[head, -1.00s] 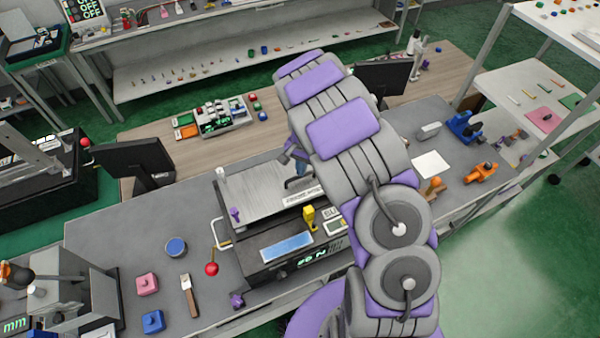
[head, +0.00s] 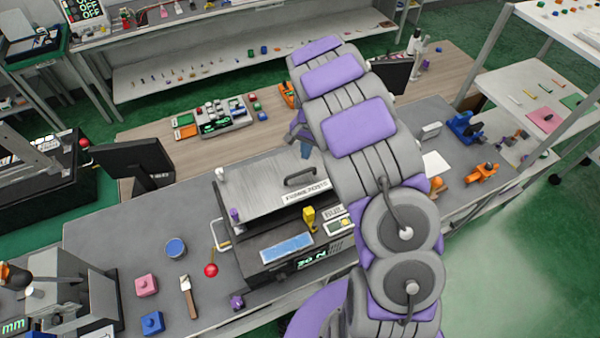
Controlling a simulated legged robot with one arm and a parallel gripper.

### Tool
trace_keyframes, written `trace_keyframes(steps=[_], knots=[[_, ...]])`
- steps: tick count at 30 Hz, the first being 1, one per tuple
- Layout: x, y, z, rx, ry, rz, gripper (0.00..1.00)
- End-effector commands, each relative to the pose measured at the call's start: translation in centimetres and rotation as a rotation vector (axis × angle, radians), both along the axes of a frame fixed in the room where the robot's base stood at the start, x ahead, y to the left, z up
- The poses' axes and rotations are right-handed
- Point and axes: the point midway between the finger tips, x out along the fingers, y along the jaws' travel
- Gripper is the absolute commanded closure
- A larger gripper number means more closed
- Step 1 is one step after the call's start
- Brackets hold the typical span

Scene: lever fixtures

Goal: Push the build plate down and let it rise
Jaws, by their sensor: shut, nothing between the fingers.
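The build plate (head: 262,185) is a flat, ribbed grey metal plate on top of a dark fixture, with a dark handle (head: 300,177) and a white label near its right front. The fixture's front has a blue screen (head: 287,247), a yellow knob (head: 309,218) and a lit green readout (head: 312,262) that seems to show a value in N. My gripper (head: 305,150) shows only in part, beyond the arm's left side, above the plate's far right corner. It is shut with nothing in it. It appears apart from the plate. The arm hides the plate's right side.
A red-ball lever (head: 211,269) stands at the fixture's left. A blue disc (head: 176,247), pink block (head: 146,285), blue block (head: 152,323) and brush-like tool (head: 188,297) lie left on the grey bench. A black monitor (head: 140,165) stands behind. Orange parts (head: 482,173) lie right.

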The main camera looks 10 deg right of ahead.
Motion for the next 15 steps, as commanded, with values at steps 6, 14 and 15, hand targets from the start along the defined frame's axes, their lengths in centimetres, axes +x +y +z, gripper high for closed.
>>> trace_keyframes(steps=[6,14,15], knots=[[0.5,-0.5,5.0,-0.001,-0.003,-0.002,1.0],[1.0,-0.8,10.2,0.001,0.001,-0.001,1.0],[1.1,-0.9,10.9,0.0,-0.003,-0.002,1.0]])
